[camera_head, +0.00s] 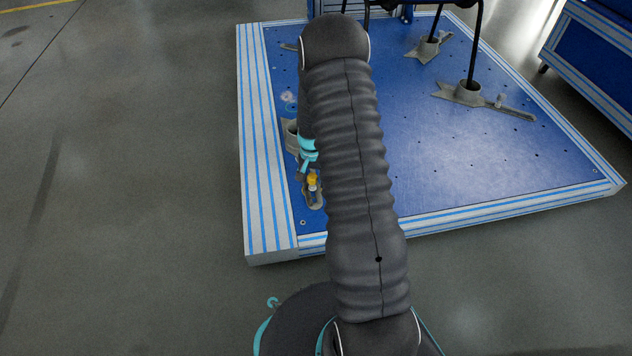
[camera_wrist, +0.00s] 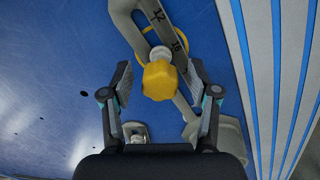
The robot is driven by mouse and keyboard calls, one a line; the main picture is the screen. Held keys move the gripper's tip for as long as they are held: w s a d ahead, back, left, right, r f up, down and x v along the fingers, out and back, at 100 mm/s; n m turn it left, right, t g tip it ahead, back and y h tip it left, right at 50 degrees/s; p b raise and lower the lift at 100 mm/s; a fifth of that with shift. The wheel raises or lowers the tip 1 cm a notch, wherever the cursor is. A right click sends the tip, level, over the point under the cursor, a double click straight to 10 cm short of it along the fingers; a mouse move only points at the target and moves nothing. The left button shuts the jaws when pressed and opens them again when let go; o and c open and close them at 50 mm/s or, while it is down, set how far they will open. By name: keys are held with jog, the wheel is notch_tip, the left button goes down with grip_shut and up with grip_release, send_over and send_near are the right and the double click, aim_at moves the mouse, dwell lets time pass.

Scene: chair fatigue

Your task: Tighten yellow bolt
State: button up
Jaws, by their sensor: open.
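The yellow bolt (camera_wrist: 160,80) is centred in the wrist view, with its knob-like yellow head toward the camera. It sits at a grey metal clamp bracket (camera_wrist: 183,40) marked with the numbers 12 and 15. My gripper (camera_wrist: 160,84) is open, with one finger on each side of the yellow head and a visible gap on both sides. In the head view the yellow bolt (camera_head: 312,180) shows just left of my arm, near the front left of the blue platform. My gripper's fingers are mostly hidden there by my arm.
The blue platform (camera_head: 460,150) has a striped light edge (camera_head: 266,170) on its left. Black chair legs (camera_head: 476,45) stand in grey clamps (camera_head: 468,94) at the back right. A blue cabinet (camera_head: 592,65) is at the right. The floor (camera_head: 120,180) at left is clear.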

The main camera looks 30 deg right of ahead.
jog(key=n, duration=0.4)
dwell(0.4)
jog(key=n, duration=0.4)
grip_shut()
jog(key=shift+m, duration=2)
